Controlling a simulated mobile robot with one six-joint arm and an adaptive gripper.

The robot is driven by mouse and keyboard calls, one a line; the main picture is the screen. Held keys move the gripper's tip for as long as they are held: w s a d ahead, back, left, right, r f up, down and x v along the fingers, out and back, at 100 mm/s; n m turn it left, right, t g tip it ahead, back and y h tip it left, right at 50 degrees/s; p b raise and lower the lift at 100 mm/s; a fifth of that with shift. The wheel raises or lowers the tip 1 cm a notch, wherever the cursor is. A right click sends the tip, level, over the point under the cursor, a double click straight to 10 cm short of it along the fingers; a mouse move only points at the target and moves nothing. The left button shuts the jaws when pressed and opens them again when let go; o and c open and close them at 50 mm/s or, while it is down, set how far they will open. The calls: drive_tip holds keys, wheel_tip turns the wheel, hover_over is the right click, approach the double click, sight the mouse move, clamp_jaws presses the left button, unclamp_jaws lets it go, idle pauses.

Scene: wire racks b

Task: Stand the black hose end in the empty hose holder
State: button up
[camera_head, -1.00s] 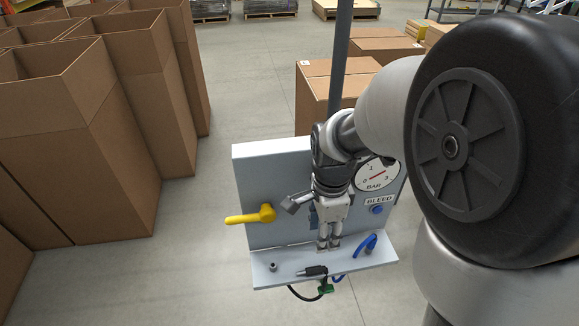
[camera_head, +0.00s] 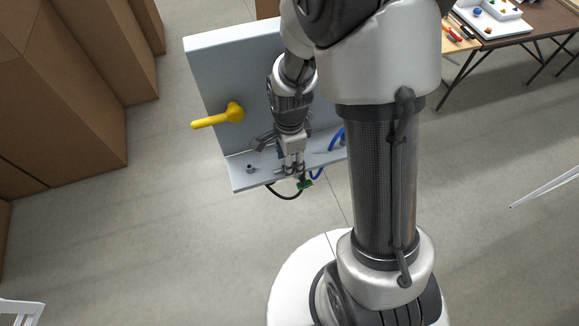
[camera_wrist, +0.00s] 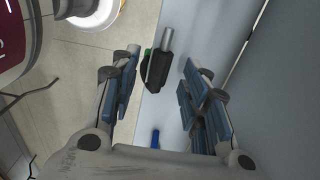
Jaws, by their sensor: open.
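The black hose end (camera_wrist: 156,70) lies on the grey shelf, with a metal tip and a bit of green beside it in the wrist view. My gripper (camera_wrist: 164,66) is open, one finger on each side of the hose end; no contact shows. In the head view my gripper (camera_head: 291,172) is low over the shelf and mostly hides the hose end. The green piece (camera_head: 304,184) and the black hose (camera_head: 284,195) show at the shelf's front edge. A small upright grey holder (camera_head: 250,169) stands empty on the shelf, left of my gripper.
The grey panel (camera_head: 222,75) rises behind the shelf (camera_head: 240,184) and carries a yellow lever (camera_head: 220,116). A blue hose (camera_head: 334,139) is right of my gripper and also shows in the wrist view (camera_wrist: 155,138). Tall cardboard boxes (camera_head: 60,120) stand at left.

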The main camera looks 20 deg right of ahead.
wheel_tip(320, 180, down, 2)
drive_tip(key=shift+f, duration=0.15)
clamp_jaws()
idle(0.5)
